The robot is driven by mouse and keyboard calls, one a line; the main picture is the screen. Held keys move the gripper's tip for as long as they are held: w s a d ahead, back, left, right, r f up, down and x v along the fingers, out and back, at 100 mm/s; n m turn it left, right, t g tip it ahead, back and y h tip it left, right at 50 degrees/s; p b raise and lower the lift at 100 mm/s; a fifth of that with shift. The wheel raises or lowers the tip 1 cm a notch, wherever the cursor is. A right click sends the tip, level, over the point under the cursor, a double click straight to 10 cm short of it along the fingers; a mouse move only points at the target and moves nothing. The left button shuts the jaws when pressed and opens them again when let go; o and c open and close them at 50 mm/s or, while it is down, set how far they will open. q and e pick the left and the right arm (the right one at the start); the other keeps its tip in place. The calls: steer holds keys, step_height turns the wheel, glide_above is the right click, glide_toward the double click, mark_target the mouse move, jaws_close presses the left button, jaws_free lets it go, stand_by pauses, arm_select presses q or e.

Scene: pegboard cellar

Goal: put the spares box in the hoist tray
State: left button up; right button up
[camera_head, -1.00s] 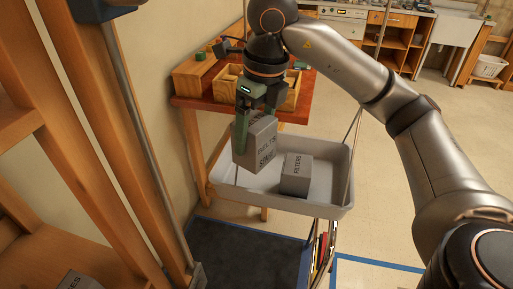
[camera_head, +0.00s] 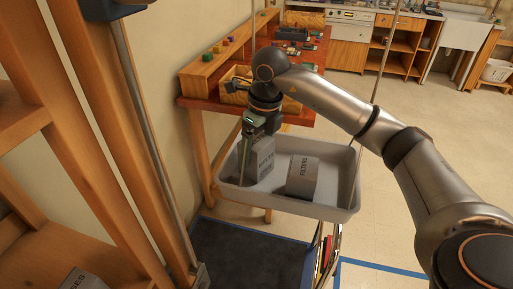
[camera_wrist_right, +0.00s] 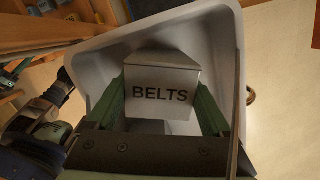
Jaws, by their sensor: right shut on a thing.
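The grey spares box (camera_head: 264,163), with lettering on its sides, is between the green fingers of my right gripper (camera_head: 256,148). In the right wrist view, the box (camera_wrist_right: 162,92) shows the word BELTS, with a finger of the gripper (camera_wrist_right: 160,108) on each side. The box is down inside the light grey hoist tray (camera_head: 290,206), at its left part. I cannot tell whether its bottom touches the tray floor. The tray also shows in the wrist view (camera_wrist_right: 228,60). My left gripper is not in view.
A grey box marked FILTERS (camera_head: 303,177) stands in the tray, right of the held box. A wooden bench (camera_head: 310,65) with small parts is behind the tray. Wooden shelving at left holds another grey box (camera_head: 76,281). A dark mat (camera_head: 245,255) lies below.

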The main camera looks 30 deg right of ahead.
steer(key=shift+f, duration=0.1)
steer(key=o, duration=1.3)
steer(key=shift+c, duration=0.2)
steer(key=r, duration=0.4)
steer(key=s+r, duration=0.1)
steer(key=r, duration=0.3)
steer(key=r+p, duration=0.1)
steer(key=r, duration=0.3)
steer(key=shift+s+d+r, duration=0.1)
steer(key=shift+s+d, duration=0.15)
steer(key=shift+s, duration=0.1)
